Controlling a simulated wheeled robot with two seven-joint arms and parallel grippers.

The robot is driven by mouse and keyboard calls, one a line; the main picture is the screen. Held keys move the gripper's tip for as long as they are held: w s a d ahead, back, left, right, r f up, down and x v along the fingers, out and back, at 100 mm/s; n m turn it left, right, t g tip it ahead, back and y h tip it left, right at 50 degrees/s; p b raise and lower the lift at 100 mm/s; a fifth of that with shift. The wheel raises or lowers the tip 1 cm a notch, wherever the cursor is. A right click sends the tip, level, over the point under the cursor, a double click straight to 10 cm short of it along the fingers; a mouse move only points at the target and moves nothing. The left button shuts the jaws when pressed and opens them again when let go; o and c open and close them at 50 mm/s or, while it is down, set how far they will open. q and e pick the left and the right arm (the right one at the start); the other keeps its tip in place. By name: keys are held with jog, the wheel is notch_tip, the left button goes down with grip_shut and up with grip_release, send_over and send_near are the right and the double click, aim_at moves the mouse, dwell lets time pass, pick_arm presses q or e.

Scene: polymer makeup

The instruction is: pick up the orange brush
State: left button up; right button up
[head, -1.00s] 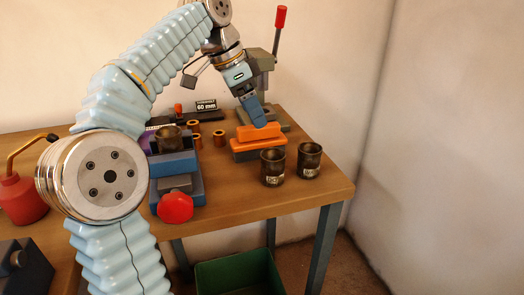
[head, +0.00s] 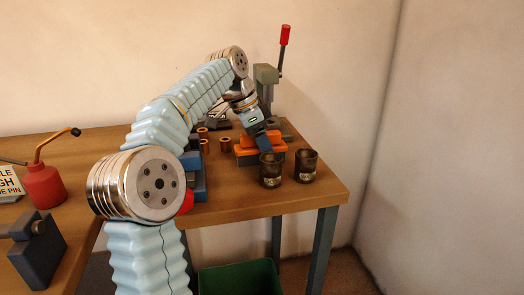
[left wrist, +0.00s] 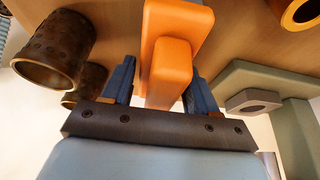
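The orange brush (head: 246,147) lies near the right end of the wooden table in the head view, with a dark grey part below its orange top. In the left wrist view the orange brush (left wrist: 178,28) shows a wide body with a narrower raised block. My left gripper (head: 263,139) is at the brush and hides part of it. In the left wrist view the left gripper (left wrist: 162,78) is open, one blue finger on each side of the raised block, with small gaps visible. My right gripper is not in view.
Two dark cups (head: 270,169) (head: 306,165) stand close in front of the brush. A green-grey press (head: 266,76) with a red-tipped lever is behind it. Small copper rings (head: 226,145) lie to the left. A green bin (head: 238,279) is below the table.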

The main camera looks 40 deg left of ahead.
pick_arm(q)
jog(key=c, duration=0.7)
jog(key=shift+r, duration=0.1)
jog(key=shift+r, duration=0.6)
jog(key=s+d+r, duration=0.6)
jog(key=s+r, duration=0.5)
jog(key=s, duration=0.1)
jog(key=shift+s+r, duration=0.35)
